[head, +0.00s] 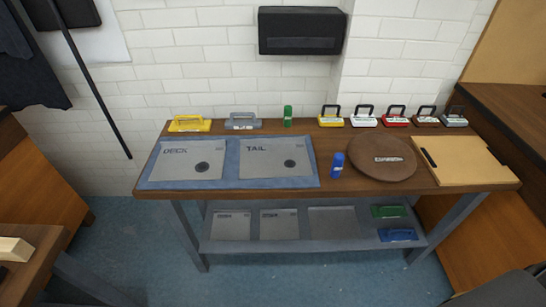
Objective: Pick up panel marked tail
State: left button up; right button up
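The panel marked TAIL (272,163) is a flat grey square with a dark round spot near its lower right. It lies on a blue mat (231,178) on the wooden workbench. A similar panel marked DECK (184,163) lies to its left on the same mat, with a narrow gap between them. Neither of my grippers shows in the head view.
A blue bottle-like object (337,165) stands right of the mat, then a round brown board (381,158) and a tan board (463,160). Several handled blocks and a green item (288,116) line the back edge. A lower shelf (300,236) holds more panels.

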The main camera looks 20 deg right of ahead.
aim_at(267, 158)
jog(key=k, duration=0.65)
jog(key=u, duration=0.45)
jog(key=i, duration=1.4)
jog(key=z, duration=0.35)
